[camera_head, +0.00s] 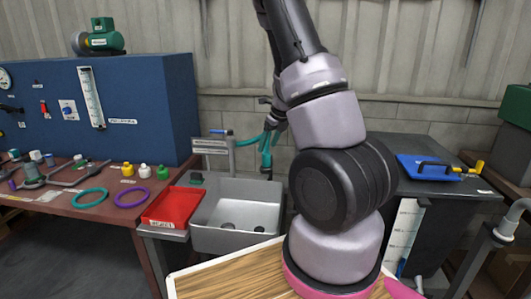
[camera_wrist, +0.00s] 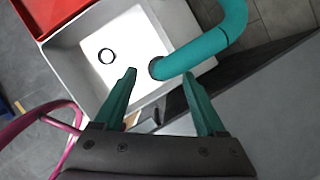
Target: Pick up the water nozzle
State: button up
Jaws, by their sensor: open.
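The water nozzle, taken to be the thick teal curved pipe (camera_wrist: 215,42), arcs over the sink in the wrist view. Its dark round end lies between and just beyond my fingertips. My gripper (camera_wrist: 160,74) is open, with one teal finger on each side of that end. I cannot tell whether either finger touches it. In the head view my gripper (camera_head: 273,122) is above the sink's back right, and a teal pipe (camera_head: 266,158) shows just below it. The fingers and pipe are alike in colour and partly overlap there.
The grey sink (camera_head: 208,238) has a drain at its bottom. A red tray (camera_head: 172,207) is at its left, beside a bench (camera_head: 110,222) with rings, bottles and tools. A dark counter (camera_head: 440,186) with a blue item (camera_head: 425,167) stands right.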

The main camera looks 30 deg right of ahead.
aim_at(266, 152)
jog(key=x, duration=0.5)
jog(key=shift+d+f, duration=0.2)
jog(key=shift+d, duration=0.05)
grip_shut()
